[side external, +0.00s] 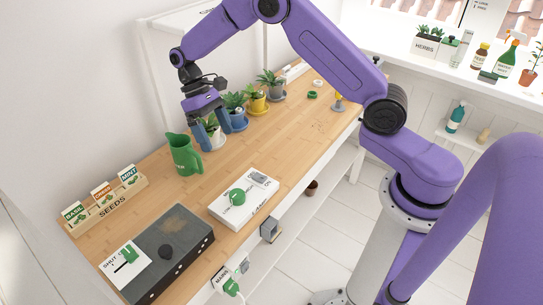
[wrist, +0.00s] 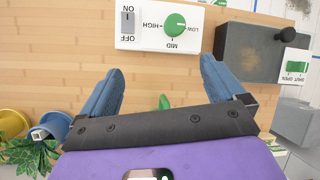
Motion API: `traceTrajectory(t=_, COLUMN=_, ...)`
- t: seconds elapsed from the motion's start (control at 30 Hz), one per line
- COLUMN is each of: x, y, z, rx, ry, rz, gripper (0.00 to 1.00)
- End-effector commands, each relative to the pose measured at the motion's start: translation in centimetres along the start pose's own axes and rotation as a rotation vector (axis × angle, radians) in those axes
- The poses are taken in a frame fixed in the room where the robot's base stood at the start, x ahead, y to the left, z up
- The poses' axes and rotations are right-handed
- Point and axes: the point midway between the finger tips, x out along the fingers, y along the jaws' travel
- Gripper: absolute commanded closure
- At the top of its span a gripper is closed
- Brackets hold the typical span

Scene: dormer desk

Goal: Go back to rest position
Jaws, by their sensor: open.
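My gripper (side external: 212,143) hangs fingers-down over the back of the wooden desk (side external: 165,212), close to the potted plants and above and right of the green jug (side external: 185,155). Its two blue fingers are spread apart. In the wrist view my gripper (wrist: 160,66) shows nothing held between the fingers, only bare wood. A small green piece (wrist: 164,101) shows between them near the palm; I cannot tell for sure what it is. How far the fingertips are from the nearest plant is hard to tell.
Potted plants (side external: 257,103) line the desk's back edge. A seed rack (side external: 106,203) stands at the left. A dark grey box (side external: 172,250) and a white control panel with a green knob (side external: 237,197) lie at the front. The desk's middle is clear.

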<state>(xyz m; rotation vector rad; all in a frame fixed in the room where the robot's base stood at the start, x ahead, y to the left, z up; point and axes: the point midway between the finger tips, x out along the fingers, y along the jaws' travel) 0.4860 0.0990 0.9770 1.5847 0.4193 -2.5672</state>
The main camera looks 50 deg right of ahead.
Motion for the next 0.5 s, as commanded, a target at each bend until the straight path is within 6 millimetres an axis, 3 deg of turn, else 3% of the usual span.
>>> traceTrajectory(t=0.2, x=-1.2, y=-4.2, z=6.2, rx=-0.146, ry=0.069, rz=0.106, gripper=0.04)
traceTrajectory(t=0.5, x=-0.4, y=-7.4, z=15.9, rx=-0.363, ry=0.17, rz=0.222, gripper=0.04)
